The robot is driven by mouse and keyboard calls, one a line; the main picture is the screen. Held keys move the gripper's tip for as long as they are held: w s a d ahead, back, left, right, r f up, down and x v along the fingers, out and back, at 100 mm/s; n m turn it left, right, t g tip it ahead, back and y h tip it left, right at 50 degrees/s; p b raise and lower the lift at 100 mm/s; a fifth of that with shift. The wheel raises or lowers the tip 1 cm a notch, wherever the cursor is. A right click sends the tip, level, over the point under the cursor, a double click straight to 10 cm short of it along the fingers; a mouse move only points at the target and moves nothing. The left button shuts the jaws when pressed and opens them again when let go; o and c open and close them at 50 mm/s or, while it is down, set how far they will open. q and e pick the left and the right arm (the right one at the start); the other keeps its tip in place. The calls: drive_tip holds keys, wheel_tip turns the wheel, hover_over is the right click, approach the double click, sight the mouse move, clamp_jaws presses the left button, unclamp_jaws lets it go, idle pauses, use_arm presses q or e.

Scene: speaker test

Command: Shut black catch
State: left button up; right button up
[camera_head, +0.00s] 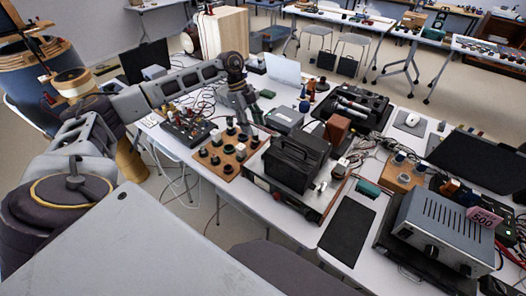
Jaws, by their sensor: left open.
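A black box-shaped case (290,168) with a carry handle on top stands upright near the middle of the table, on a flat dark unit (256,182). I cannot make out a separate black catch; it is too small or hidden. My left gripper (248,117) points down above the table, behind and to the left of the black case. It is open and looks empty, apart from the case. My right gripper is not in view.
A wooden board with dark round pieces (230,165) and a box with coloured knobs (187,130) lie left of the case. A brown block (337,128) stands behind it. A grey slotted instrument (440,232) is at right. A dark mat (348,231) lies bare.

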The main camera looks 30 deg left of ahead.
use_arm(q)
drive_tip(key=x, duration=1)
drive_tip(key=shift+d+f+p, duration=0.2)
drive_tip(key=shift+f+p, duration=0.05)
drive_tip(key=shift+p, duration=0.1)
drive_tip(key=shift+x, duration=0.85)
drive_tip(key=shift+f, duration=0.15)
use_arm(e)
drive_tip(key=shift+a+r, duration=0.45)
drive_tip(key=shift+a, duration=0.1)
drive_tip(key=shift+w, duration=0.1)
use_arm(q)
drive_tip(key=c, duration=1)
